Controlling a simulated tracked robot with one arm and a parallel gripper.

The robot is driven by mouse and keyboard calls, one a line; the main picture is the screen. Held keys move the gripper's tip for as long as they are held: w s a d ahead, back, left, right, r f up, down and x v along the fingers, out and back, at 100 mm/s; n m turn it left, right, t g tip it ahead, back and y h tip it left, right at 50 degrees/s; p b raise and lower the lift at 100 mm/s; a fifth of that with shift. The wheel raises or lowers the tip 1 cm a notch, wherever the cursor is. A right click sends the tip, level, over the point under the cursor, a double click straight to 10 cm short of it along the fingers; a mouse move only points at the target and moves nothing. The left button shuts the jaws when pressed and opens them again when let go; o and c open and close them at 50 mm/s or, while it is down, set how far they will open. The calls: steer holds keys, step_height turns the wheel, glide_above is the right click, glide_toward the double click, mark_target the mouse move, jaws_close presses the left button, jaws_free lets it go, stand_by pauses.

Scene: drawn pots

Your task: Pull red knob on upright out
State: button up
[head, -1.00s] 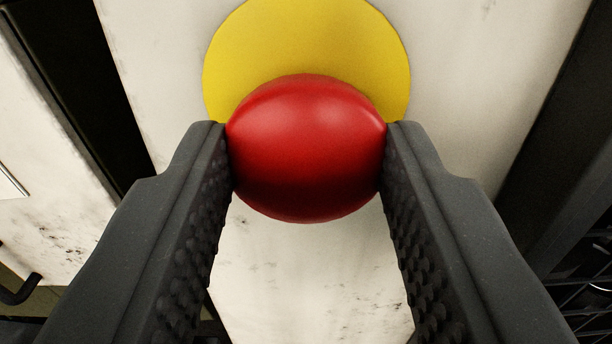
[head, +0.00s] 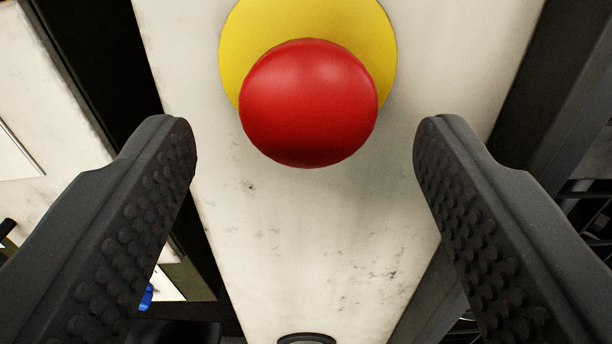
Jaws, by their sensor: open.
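The round red knob (head: 308,104) stands out from a yellow disc (head: 345,25) on the pale, scuffed upright (head: 300,240). The knob shows in the upper middle of the head view. My gripper (head: 305,135) is open, with one studded black finger on each side. Both fingertips are clear of the knob, with a wide gap left and right, and sit slightly lower in the picture. Nothing is between the fingers in contact with them. The knob's stem is hidden behind the knob.
Another pale panel (head: 40,120) stands at the left, past a dark gap. A small blue thing (head: 147,297) shows low at the left. A dark ring-shaped part (head: 306,339) is at the bottom edge. A dark frame (head: 560,100) runs along the right.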

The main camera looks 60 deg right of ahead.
steer(key=v, duration=1.1)
steer(key=shift+s+a, duration=0.25)
steer(key=shift+a, duration=0.05)
